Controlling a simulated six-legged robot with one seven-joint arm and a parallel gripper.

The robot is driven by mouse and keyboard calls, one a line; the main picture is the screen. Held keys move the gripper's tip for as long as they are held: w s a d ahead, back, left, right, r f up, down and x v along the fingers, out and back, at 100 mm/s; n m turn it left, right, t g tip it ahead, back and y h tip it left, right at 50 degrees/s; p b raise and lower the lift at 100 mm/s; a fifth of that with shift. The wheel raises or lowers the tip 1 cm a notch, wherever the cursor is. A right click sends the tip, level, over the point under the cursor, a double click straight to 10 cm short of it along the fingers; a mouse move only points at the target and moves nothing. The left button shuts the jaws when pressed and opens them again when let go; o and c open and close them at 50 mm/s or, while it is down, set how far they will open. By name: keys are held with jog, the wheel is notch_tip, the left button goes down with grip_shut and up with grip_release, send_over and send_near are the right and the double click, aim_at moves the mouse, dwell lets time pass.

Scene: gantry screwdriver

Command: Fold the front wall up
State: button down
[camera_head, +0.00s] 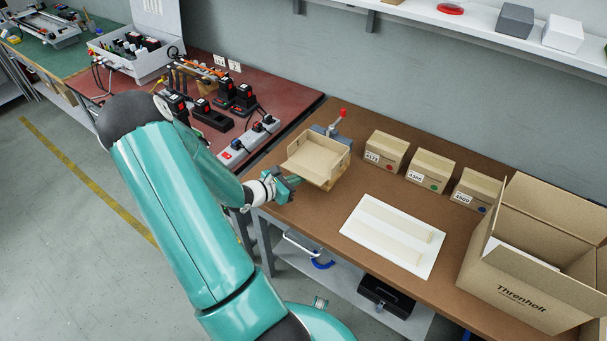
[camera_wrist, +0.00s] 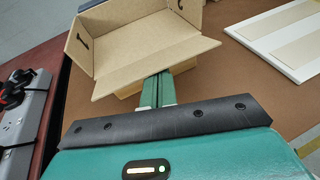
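A small open cardboard box (camera_head: 322,155) stands on the brown bench near its left end. In the wrist view its back and side walls (camera_wrist: 130,27) stand up, with slots in them. Its front wall (camera_wrist: 150,70) leans outward and down, toward my gripper. My gripper (camera_head: 289,185) is at the box's front left side, low beside the front wall. In the wrist view its two green fingers (camera_wrist: 157,88) lie close together, with their tips partly hidden under the front wall's edge. I see nothing between them. Whether they touch the wall is unclear.
A clamp with a red knob (camera_head: 338,117) stands behind the box. A white board with two pale strips (camera_head: 392,236) lies to the right. Several small cartons (camera_head: 428,170) line the back. A large open carton (camera_head: 530,280) fills the right end.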

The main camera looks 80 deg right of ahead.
aim_at(299, 174)
jog(key=shift+r, duration=0.6)
jog(key=shift+d, duration=0.1)
jog(key=shift+s+d+r, duration=0.1)
jog(key=shift+d+r, duration=0.1)
jog(key=shift+r, duration=0.45)
jog(key=shift+d+r, duration=0.1)
jog(key=shift+s+d+r, duration=0.1)
jog(key=shift+d+r, duration=0.05)
jog(key=shift+r, duration=0.05)
jog(key=shift+w+a, duration=0.3)
jog(key=shift+a, duration=0.5)
jog(key=shift+w+a, duration=0.35)
jog(key=shift+a, duration=0.4)
jog(key=shift+w+a, duration=0.3)
jog(key=shift+a, duration=0.5)
